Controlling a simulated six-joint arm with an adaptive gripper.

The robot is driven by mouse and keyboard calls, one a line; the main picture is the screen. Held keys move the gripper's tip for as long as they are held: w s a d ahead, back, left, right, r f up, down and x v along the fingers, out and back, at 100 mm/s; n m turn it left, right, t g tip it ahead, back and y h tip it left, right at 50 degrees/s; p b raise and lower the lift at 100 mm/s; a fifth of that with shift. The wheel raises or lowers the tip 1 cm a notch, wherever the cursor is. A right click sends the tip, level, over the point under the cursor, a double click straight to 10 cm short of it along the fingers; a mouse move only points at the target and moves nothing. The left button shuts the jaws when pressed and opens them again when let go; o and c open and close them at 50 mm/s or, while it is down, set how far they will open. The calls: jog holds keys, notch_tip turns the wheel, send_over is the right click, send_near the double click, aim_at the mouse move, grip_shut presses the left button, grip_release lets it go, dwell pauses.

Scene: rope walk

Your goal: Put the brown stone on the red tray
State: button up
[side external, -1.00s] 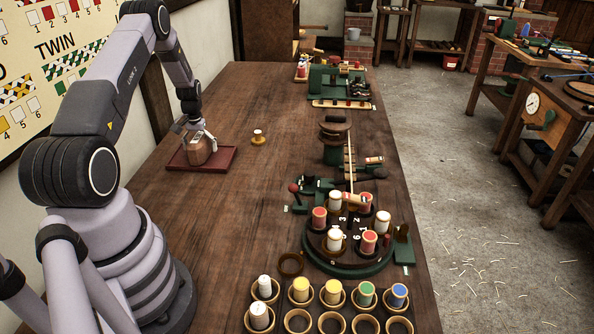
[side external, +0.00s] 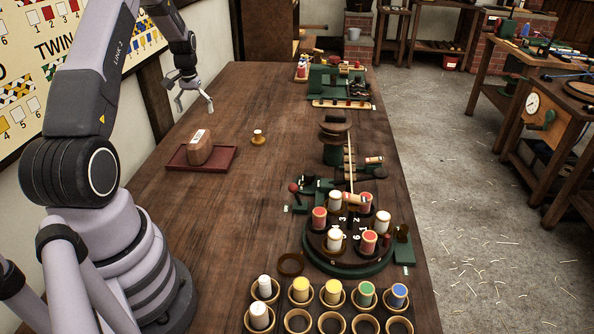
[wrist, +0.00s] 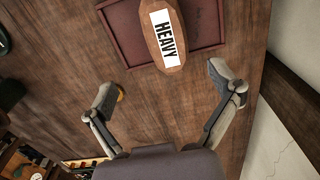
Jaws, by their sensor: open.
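The brown stone (side external: 199,150) rests on the red tray (side external: 184,164) near the left edge of the table. It has a white label, which reads HEAVY in the wrist view. The stone (wrist: 174,57) and the tray (wrist: 128,35) both show at the top of the wrist view. My gripper (side external: 196,105) is above and behind the tray in the side view, clear of the stone. Its two fingers (wrist: 163,86) are spread wide with nothing between them.
A small bobbin with a yellowish base (side external: 258,137) stands right of the tray. A green turntable (side external: 347,262) with several spools stands at the table's right front, with several ring holders (side external: 332,323) nearer. The table's middle is bare.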

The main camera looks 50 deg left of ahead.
jog(key=d+r+m+t+y, duration=0.15)
jog(key=d+r+m, duration=0.25)
jog(key=d+r, duration=1.8)
jog(key=s+d+r+m+t+h, duration=0.1)
jog(key=s+d+r+m+t, duration=0.2)
jog(key=s+d, duration=1.4)
jog(key=shift+s+r+m+t, duration=0.25)
jog(key=shift+m+t, duration=0.3)
jog(key=shift+m, duration=0.35)
